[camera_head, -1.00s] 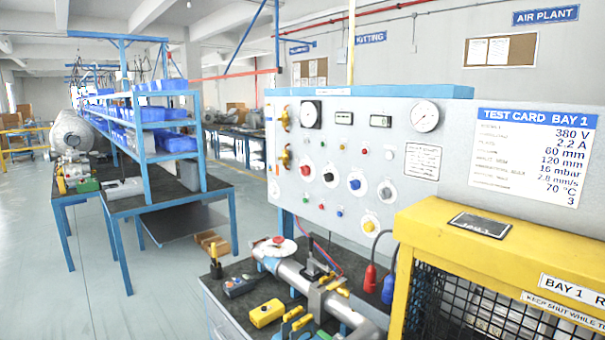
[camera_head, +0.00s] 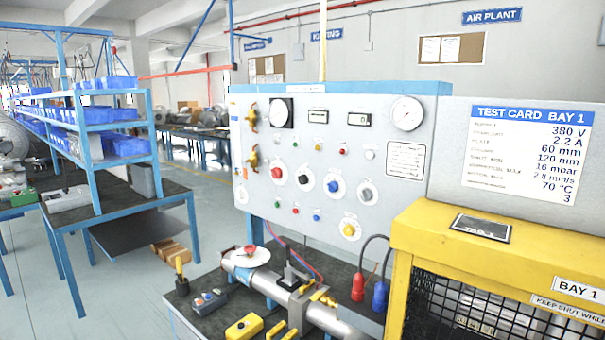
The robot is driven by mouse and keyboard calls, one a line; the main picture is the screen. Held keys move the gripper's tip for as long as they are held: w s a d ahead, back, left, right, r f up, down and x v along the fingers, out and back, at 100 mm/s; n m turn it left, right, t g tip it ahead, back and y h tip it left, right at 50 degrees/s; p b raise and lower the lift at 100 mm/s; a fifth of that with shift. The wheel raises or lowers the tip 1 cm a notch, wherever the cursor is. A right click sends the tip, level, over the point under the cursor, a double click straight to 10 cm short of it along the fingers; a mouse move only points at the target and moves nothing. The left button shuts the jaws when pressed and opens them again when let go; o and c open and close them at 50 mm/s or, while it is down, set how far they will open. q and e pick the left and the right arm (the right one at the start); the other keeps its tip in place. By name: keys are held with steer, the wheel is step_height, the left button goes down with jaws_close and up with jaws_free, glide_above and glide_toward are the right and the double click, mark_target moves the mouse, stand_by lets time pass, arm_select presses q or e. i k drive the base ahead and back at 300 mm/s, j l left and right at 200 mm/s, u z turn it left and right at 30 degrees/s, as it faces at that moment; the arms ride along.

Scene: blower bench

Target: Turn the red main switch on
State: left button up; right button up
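The grey control panel (camera_head: 345,220) stands upright behind the bench in the head view. A red knob (camera_head: 277,172) on a pale round plate sits at the left of its row of large knobs. Which way the red knob is turned is too small to tell. Neither of my grippers shows in the view.
A yellow guard cage (camera_head: 463,238) with black mesh stands at the front right. The bench (camera_head: 201,318) below the panel holds a metal pipe assembly (camera_head: 266,280), a yellow box (camera_head: 244,326) and a small control box (camera_head: 209,302).

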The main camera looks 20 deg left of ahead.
mark_target(276, 173)
steer(key=i+j+z, duration=0.2)
steer(key=j, duration=0.5)
steer(key=j+z, duration=0.2)
steer(key=j, duration=0.55)
steer(key=i+j+z, duration=0.2)
steer(key=j, duration=2.75)
steer(key=z, duration=0.05)
